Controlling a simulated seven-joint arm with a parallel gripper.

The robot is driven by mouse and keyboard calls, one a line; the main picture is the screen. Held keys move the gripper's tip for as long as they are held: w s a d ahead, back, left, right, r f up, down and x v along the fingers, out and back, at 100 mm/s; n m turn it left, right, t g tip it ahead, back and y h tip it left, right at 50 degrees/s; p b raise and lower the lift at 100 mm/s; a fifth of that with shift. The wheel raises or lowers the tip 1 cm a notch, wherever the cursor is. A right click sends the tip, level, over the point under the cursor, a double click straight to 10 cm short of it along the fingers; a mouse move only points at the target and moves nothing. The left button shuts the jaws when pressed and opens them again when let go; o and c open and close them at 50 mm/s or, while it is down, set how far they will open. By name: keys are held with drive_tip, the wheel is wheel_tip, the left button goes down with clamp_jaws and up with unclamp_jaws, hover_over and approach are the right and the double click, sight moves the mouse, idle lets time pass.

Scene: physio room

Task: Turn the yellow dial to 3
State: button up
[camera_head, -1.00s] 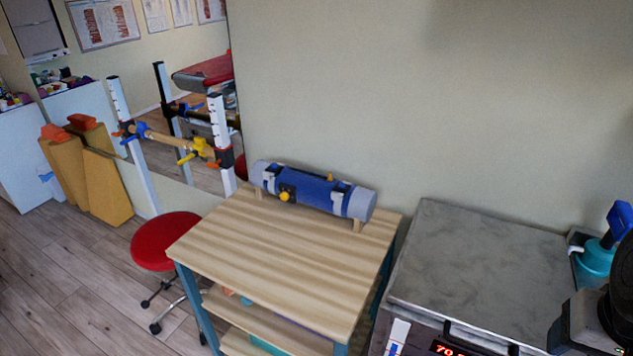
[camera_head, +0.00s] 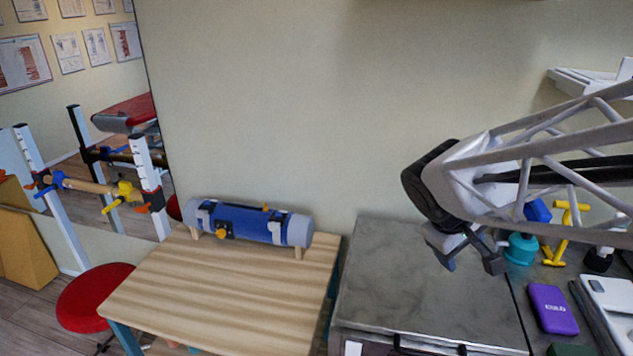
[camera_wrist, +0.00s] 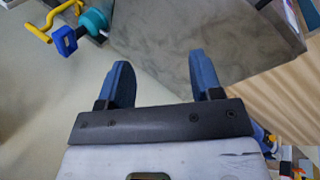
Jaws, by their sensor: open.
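A blue cylinder with grey ends (camera_head: 250,222) lies on wooden feet on the wooden table. A small yellow-orange dial (camera_head: 222,233) sits on its front, left of centre, beside a dark patch. Its numbers and setting are too small to read. A smaller orange knob (camera_head: 266,207) is on top. My gripper (camera_head: 471,264) is open and empty, above the grey marble-like top, well to the right of the cylinder. In the wrist view my gripper (camera_wrist: 159,62) shows its two blue-grey fingers apart with nothing between them. The dial cannot be made out there.
The wooden table (camera_head: 190,300) is bare in front of the cylinder. The grey top (camera_head: 400,300) stands to its right. A teal item (camera_head: 520,249), a yellow tool (camera_head: 560,240) and a purple box (camera_head: 552,309) lie at right. A red stool (camera_head: 90,297) stands at left.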

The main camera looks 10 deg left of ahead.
drive_tip(key=w+a+f+n+t, duration=0.2)
drive_tip(key=w+a+f+n, duration=0.15)
drive_tip(key=w+a, duration=0.4)
drive_tip(key=w+a+f+n+t+h, duration=0.15)
drive_tip(key=w+a+n, duration=0.35)
drive_tip(key=a, duration=0.6)
drive_tip(key=w+a+f+n+t, duration=0.35)
drive_tip(key=w+a, duration=0.35)
drive_tip(key=a, duration=0.3)
drive_tip(key=n+t+y, duration=0.4)
drive_tip(key=n+y, duration=0.3)
drive_tip(key=n, duration=0.7)
approach(219, 235)
drive_tip(key=w, duration=0.1)
drive_tip(key=shift+w+d+f, duration=0.1)
drive_tip(key=shift+w+f, duration=0.05)
drive_tip(key=shift+w, duration=0.15)
drive_tip(key=shift+x, duration=3.75)
drive_tip(key=shift+f, duration=0.15)
drive_tip(key=c, duration=0.9)
